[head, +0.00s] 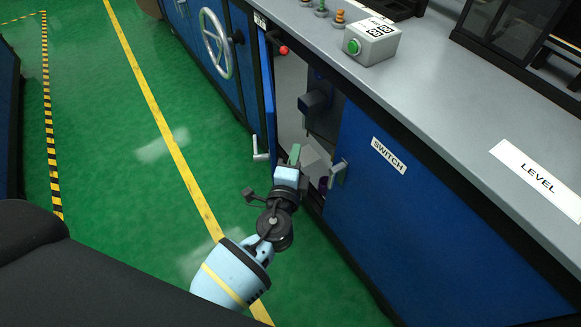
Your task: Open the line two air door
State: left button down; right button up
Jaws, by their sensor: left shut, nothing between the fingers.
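A narrow blue door (267,95) on the cabinet front stands swung open, seen nearly edge-on. No readable label shows that it is the line two air door. A pale lever handle (260,150) sits at its lower outer end. The opening beside it (290,85) shows a grey interior with a dark block-shaped fitting (315,102). My left gripper (295,154) is shut and empty in front of the opening, right of the lever handle and apart from it. The lower interior is partly hidden behind my gripper. My right gripper is not in view.
Right of the opening is a blue panel marked SWITCH (388,155) with a handle (338,172). A red knob (284,50) sits near the opening's top. A handwheel (216,43) is further left. A green-button box (372,42) stands on the grey countertop (440,85). The green floor (100,180) is clear.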

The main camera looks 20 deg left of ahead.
aim_at(271, 138)
pick_arm(q)
jog(key=a, duration=0.2)
jog(key=a+p, duration=0.1)
jog(key=a, duration=0.1)
jog(key=shift+w, duration=0.3)
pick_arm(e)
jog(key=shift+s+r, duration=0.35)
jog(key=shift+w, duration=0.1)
